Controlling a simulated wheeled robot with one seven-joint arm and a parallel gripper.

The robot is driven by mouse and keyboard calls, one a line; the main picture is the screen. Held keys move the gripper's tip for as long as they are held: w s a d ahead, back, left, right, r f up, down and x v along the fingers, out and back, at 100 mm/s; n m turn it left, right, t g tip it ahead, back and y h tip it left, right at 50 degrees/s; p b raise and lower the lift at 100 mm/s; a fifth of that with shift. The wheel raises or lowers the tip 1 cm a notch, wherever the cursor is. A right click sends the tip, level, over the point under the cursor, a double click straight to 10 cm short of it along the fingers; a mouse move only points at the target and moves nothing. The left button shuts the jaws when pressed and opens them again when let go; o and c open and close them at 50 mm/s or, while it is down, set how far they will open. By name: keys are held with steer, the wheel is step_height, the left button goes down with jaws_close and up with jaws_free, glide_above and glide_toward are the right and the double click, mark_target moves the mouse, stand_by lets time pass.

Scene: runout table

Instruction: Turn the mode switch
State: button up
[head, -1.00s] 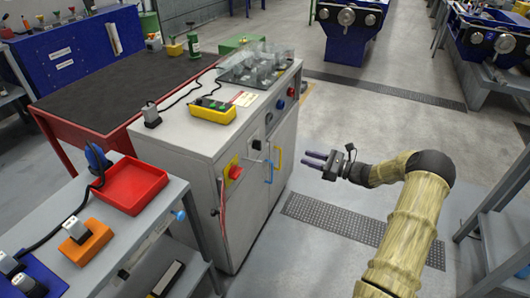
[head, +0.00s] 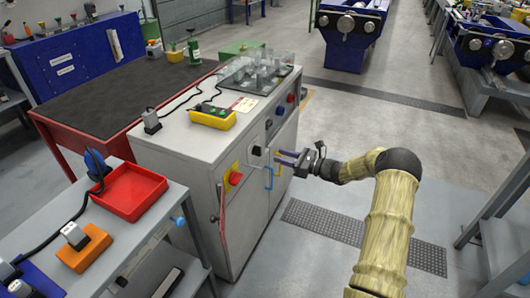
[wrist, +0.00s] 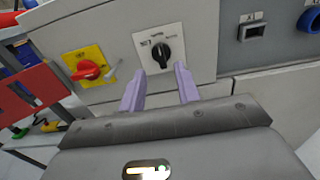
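The mode switch (wrist: 161,52) is a black rotary knob on a white square plate with printed marks, on the front panel of the grey cabinet. It shows in the wrist view just beyond my fingertips, and small in the head view (head: 257,151). My gripper (wrist: 160,80) has two lilac fingers, apart with nothing between them. They point at the panel, with the knob above and between their tips. In the head view my gripper (head: 284,157) is at the right of the cabinet front. Whether the fingers touch the panel cannot be told.
A red rotary handle on a yellow plate (wrist: 88,68) is left of the switch. A dark socket (wrist: 251,31) and a blue round fitting (wrist: 309,20) are to the right. The floor right of the cabinet is clear.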

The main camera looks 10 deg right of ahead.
mark_target(258, 151)
steer(key=x, duration=0.7)
steer(key=shift+a, duration=0.15)
steer(key=shift+w, duration=0.15)
jaws_close()
